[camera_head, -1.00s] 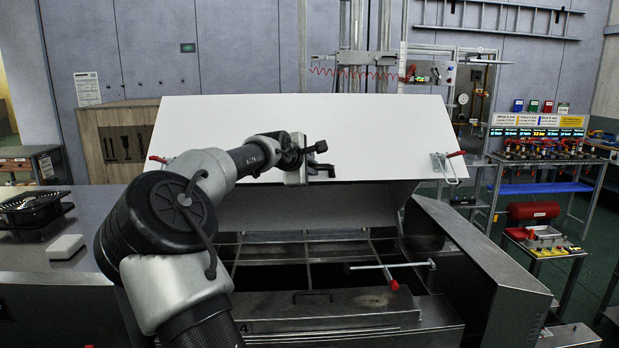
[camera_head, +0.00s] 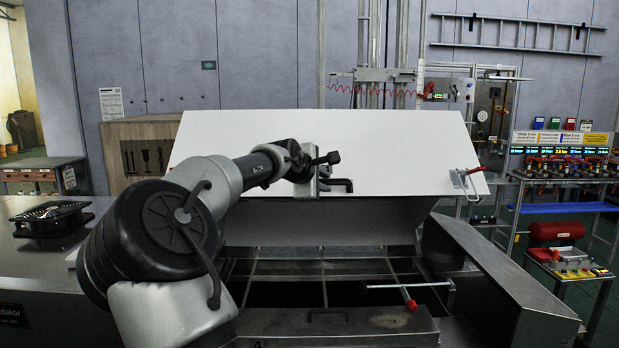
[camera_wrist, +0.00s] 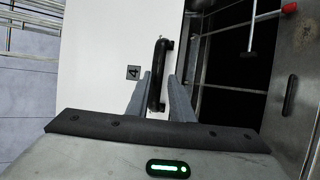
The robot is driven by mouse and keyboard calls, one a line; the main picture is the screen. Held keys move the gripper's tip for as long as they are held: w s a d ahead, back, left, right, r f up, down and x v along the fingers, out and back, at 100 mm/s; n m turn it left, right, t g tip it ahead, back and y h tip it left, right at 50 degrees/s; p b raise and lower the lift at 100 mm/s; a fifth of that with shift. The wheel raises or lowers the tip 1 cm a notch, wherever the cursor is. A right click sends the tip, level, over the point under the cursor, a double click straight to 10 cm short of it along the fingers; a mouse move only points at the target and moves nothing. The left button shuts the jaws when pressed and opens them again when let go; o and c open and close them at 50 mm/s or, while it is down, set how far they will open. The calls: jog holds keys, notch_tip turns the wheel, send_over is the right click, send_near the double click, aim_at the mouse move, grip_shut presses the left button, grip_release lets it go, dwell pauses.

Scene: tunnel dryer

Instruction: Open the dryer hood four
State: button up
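The white dryer hood (camera_head: 400,150) stands raised and tilted back above the dark open dryer bed. In the wrist view, the hood's white face (camera_wrist: 105,60) carries a small plate marked 4 (camera_wrist: 133,72). My gripper (camera_head: 322,172) is at the handle. In the wrist view, its two grey fingers (camera_wrist: 160,80) stand apart on either side of the handle, with gaps visible, so it looks open and not clamped.
A red-tipped latch (camera_head: 466,178) is on the hood's right end. A metal rod with a red grip (camera_head: 409,300) lies over the open bed (camera_head: 290,270). A slanted metal cover (camera_head: 500,270) stands at right. A fan (camera_head: 50,217) sits on the left metal top.

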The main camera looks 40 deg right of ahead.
jog(key=b+v, duration=0.1)
jog(key=v, duration=1.2)
jog(key=shift+b, duration=0.3)
jog(key=shift+f, duration=0.1)
jog(key=s+f+m+g+y, duration=0.1)
jog(key=s+f+m+y, duration=0.3)
jog(key=f, duration=1.1)
jog(key=s+a+f+m+y, duration=0.2)
jog(key=s+a+f+y, duration=0.35)
jog(key=a, duration=0.25)
jog(key=s+a+r+m+y, duration=0.1)
jog(key=s+a+m, duration=0.1)
jog(key=s+a, duration=1.6)
jog(key=a, duration=0.3)
jog(key=shift+s+y, duration=0.3)
jog(key=shift+y, duration=0.05)
